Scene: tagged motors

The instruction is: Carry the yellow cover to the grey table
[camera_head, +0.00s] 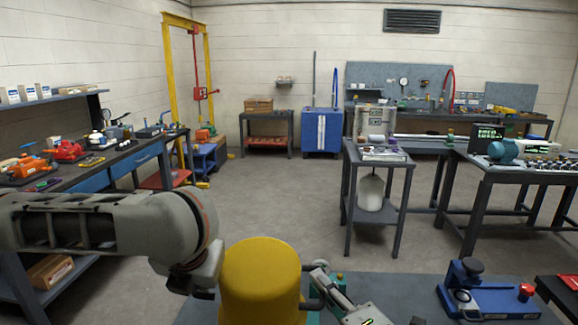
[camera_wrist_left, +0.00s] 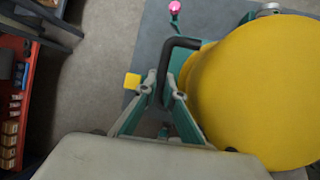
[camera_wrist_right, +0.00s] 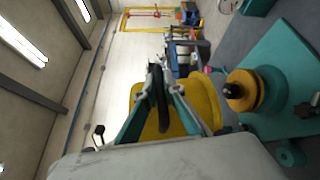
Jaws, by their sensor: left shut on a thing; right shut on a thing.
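The yellow cover (camera_head: 260,272) is a large rounded drum at the bottom centre of the head view, with a black handle on each side. My left gripper (camera_wrist_left: 168,92) is shut on the cover's left handle (camera_wrist_left: 166,62). My right gripper (camera_wrist_right: 163,90) is shut on the other handle, with the cover (camera_wrist_right: 200,98) behind it. The cover looks upright between both grippers. Several tables look grey.
A grey worktop (camera_head: 385,285) lies in front of me, with a blue fixture (camera_head: 480,293) on its right. A small grey table (camera_head: 380,158) stands beyond, holding a tray. A loaded bench (camera_head: 515,172) is at right, another (camera_head: 135,155) at left. Open floor (camera_head: 270,200) lies between.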

